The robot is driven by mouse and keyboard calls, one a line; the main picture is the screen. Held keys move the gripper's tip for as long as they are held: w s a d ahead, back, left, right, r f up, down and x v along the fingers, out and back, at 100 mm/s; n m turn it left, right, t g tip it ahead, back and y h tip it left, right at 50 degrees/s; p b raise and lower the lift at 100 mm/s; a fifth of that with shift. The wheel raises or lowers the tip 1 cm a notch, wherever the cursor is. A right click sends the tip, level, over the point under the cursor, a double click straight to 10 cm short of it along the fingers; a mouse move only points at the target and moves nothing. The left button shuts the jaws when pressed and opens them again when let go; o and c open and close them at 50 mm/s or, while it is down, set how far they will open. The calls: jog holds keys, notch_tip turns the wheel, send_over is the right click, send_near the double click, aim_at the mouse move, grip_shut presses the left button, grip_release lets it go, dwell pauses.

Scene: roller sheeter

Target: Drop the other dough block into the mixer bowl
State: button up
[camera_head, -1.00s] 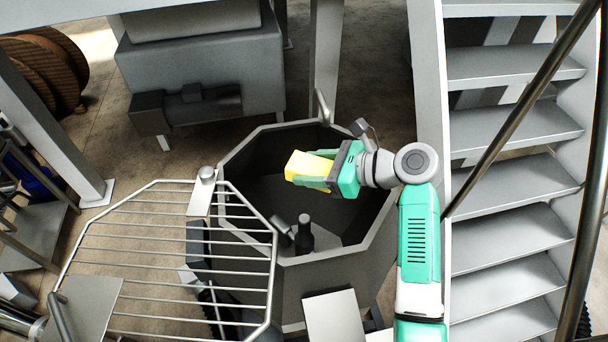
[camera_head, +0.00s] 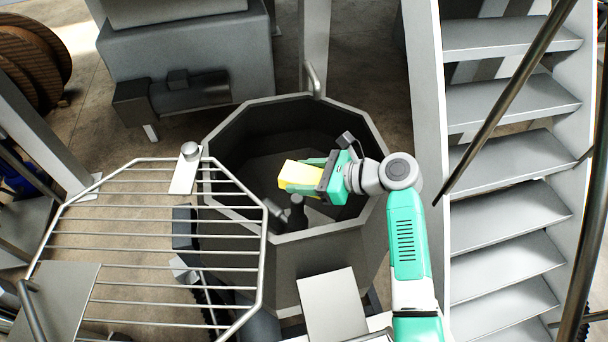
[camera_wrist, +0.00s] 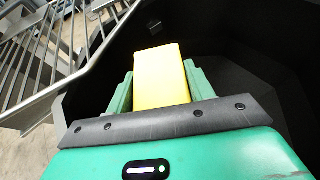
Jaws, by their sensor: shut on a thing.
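The dough block (camera_head: 299,176) is a yellow block. My green gripper (camera_head: 312,179) is shut on it and holds it over the open mixer bowl (camera_head: 352,104). The bowl is a dark-walled octagonal tub. In the wrist view the dough block (camera_wrist: 160,75) sits between my two green fingers (camera_wrist: 157,92), with the bowl's dark inside (camera_wrist: 245,50) behind it. A dark mixing tool (camera_head: 297,211) stands in the bowl just below the block. The other dough block is not visible in the bowl.
A barred guard grid (camera_head: 150,235) sits open at the bowl's left. A metal staircase (camera_head: 510,150) with a slanted handrail stands close on the right. A grey machine (camera_head: 185,65) stands behind the bowl. A light plate (camera_head: 332,305) sits in front.

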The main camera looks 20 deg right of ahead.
jog(key=o, duration=1.2)
jog(key=shift+f, duration=0.1)
jog(key=b+v, duration=0.1)
jog(key=v, duration=0.6)
jog(key=shift+s+d, duration=0.2)
jog(key=shift+d, duration=0.1)
jog(key=w+a+r+n+t+h+p, duration=0.1)
jog(key=w+a+r+n+t+h, duration=0.15)
jog(key=a+r+n, duration=0.55)
jog(key=w+a+r+n+t+h+p, duration=0.25)
jog(key=a+r+n, duration=0.45)
jog(key=r, duration=0.4)
jog(key=s+a+r+n+t+h, duration=0.1)
jog(key=s+a+r+n+t, duration=0.2)
jog(key=s+r, duration=0.3)
jog(key=s+a+r+n+t+h, duration=0.2)
jog(key=s+r, duration=0.4)
jog(key=r, duration=0.4)
jog(key=s+a+r+n+t+h, duration=0.1)
jog(key=s+a+r+n+t, duration=0.2)
jog(key=s+r+n+t, duration=0.3)
jog(key=shift+s+a+r+h+p, duration=0.15)
jog(key=shift+s+a+r, duration=0.05)
jog(key=shift+r, duration=0.35)
jog(key=shift+s+a+r+h+p, duration=0.15)
jog(key=shift+s+a+r, duration=0.1)
jog(key=shift+r, duration=0.35)
